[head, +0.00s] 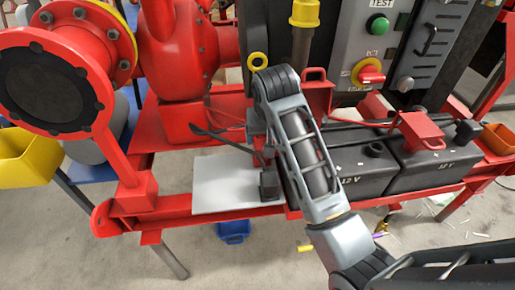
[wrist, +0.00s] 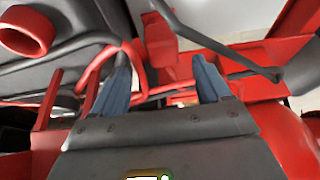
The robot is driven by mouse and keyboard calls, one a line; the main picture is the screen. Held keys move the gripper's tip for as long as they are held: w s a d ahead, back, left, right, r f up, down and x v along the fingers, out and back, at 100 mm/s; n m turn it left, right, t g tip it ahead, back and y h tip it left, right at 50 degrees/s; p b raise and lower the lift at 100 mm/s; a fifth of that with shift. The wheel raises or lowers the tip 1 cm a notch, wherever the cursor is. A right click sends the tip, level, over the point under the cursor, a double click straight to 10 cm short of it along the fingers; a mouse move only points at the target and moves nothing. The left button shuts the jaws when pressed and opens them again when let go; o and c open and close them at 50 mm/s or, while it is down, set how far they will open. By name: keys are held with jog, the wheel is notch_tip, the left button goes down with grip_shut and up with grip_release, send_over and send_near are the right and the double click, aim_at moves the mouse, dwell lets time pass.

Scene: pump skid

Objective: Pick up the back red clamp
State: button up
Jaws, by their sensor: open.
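In the head view, a red clamp-like piece (head: 317,92) with a looped top stands just right of my arm, behind the batteries. A second red piece (head: 421,131) sits over the right battery. I cannot tell for sure which is the back clamp. My gripper is hidden behind my arm in the head view. In the wrist view, my gripper (wrist: 163,82) is open, with two blue-grey fingers apart. A red block (wrist: 161,42) shows beyond and between the fingertips, not visibly gripped. A red cable (wrist: 97,65) loops by the left finger.
Two black 12 V batteries (head: 367,185) stand on the red skid frame. A control panel (head: 385,50) rises behind them. A pale plate (head: 236,183) lies left of my arm. Red pump pipework (head: 75,80) fills the left. A grey tube (wrist: 220,45) crosses the wrist view.

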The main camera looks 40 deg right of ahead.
aim_at(262, 144)
jog(key=x, duration=0.7)
jog(key=shift+w+a, duration=0.1)
jog(key=shift+a, duration=0.15)
jog(key=c, duration=1.3)
jog(key=shift+o, duration=0.2)
notch_tip(262, 144, up, 10)
jog(key=shift+r, duration=0.1)
jog(key=shift+p, duration=0.3)
